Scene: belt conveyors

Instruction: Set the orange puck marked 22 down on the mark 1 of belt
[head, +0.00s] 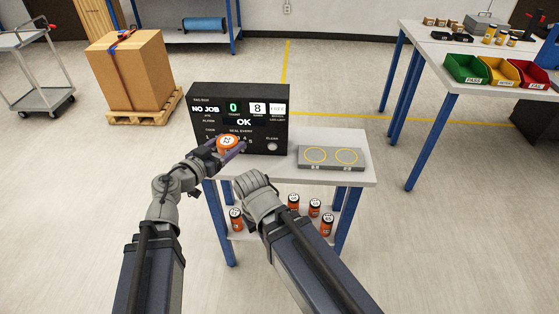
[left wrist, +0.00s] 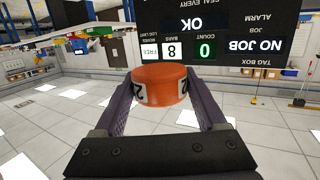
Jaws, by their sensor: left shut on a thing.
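The orange puck (head: 227,141) is held in my left gripper (head: 229,146), in front of the black display box. A white label shows on its top, too small to read surely. In the left wrist view the puck (left wrist: 161,84) sits between the two fingers of my left gripper (left wrist: 162,92), with parts of a 2 on its side labels. A grey flat unit (head: 331,164) with two yellow rings lies on the table to the right, apart from the puck. Both rings look empty; no ring number is readable. My right arm's grey wrist shows at the table's front; its fingers are hidden.
The black display box (head: 270,103) stands at the back left of the white table (head: 360,139), close behind the puck. Several orange cans (head: 315,207) stand on the lower shelf. Another table (head: 425,62) with coloured bins is at the right. A carton (head: 128,72) on a pallet stands at the left.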

